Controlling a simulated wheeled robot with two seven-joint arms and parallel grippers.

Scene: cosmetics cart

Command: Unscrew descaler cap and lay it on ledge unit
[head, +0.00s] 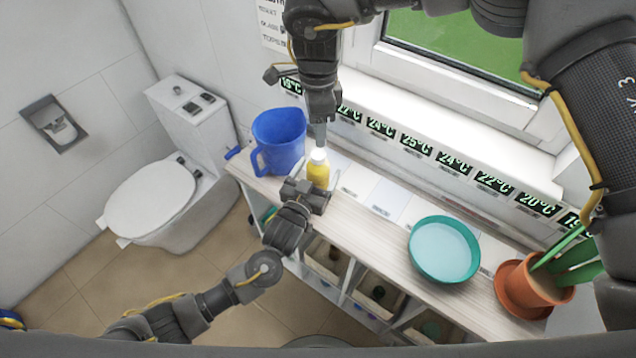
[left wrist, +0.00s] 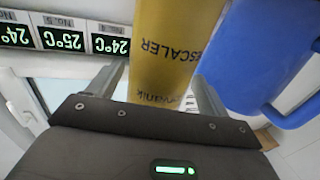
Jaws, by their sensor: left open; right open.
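The descaler bottle (head: 318,173) is yellow with a white cap (head: 318,155) and stands upright on the wooden ledge unit (head: 350,218). The cap is on top of the bottle. My left gripper (head: 310,180) is open, low at the bottle, with one finger on each side of it. The left wrist view shows the yellow bottle (left wrist: 172,50) with its lettering upside down between the fingers; the cap is out of that view. My right gripper (head: 319,140) points down from above, just over the cap. It is open; its fingertips are small and partly hidden.
A blue jug (head: 278,140) stands close left of the bottle and also shows in the left wrist view (left wrist: 265,60). A teal bowl (head: 444,250) and a potted plant (head: 535,288) stand farther right. The ledge between bottle and bowl is largely clear. A toilet (head: 155,198) is at left.

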